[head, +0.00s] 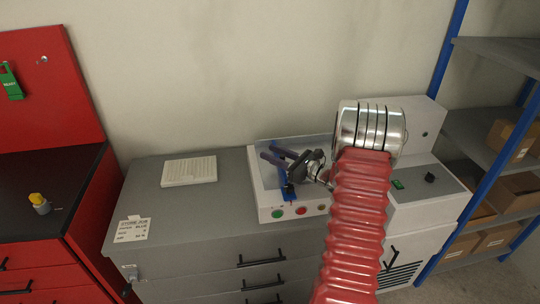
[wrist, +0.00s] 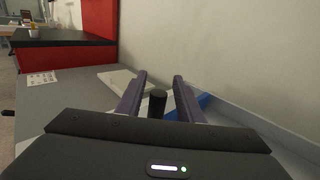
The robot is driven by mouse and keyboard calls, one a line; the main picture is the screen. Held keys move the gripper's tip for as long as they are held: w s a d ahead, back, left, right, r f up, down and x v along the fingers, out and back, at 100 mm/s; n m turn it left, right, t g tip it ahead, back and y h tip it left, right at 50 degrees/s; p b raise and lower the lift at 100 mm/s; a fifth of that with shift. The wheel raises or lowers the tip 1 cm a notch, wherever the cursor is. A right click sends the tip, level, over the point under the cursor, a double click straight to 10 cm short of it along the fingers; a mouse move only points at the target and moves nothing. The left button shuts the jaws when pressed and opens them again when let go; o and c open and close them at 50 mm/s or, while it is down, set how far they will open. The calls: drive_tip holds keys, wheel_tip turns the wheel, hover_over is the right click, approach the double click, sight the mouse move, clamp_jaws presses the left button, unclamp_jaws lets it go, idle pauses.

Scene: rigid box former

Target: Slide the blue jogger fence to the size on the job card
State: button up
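The blue jogger fence (head: 289,191) lies in the white jogger tray (head: 262,199) on the grey cabinet; my gripper and arm hide part of it. Blue also shows behind the right finger in the wrist view (wrist: 203,100). My gripper (head: 271,151) is low over the tray with its purple fingers apart. In the wrist view, a black upright knob (wrist: 157,103) stands between the fingers of my gripper (wrist: 160,78), with a gap visible on each side. The job card (head: 132,229) lies at the cabinet's front left; its lines are too small to read surely.
A pale slab (head: 189,170) lies on the cabinet (head: 190,205) left of the tray. Green and red buttons (head: 301,211) line the tray's front. A white machine (head: 425,195) and blue-post shelving (head: 490,150) stand right. A red workbench (head: 60,250) stands left.

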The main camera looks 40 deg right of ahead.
drive_tip(key=shift+s, duration=0.1)
drive_tip(key=v, duration=1.3)
drive_tip(key=shift+s+d, duration=0.1)
drive_tip(key=shift+s, duration=0.2)
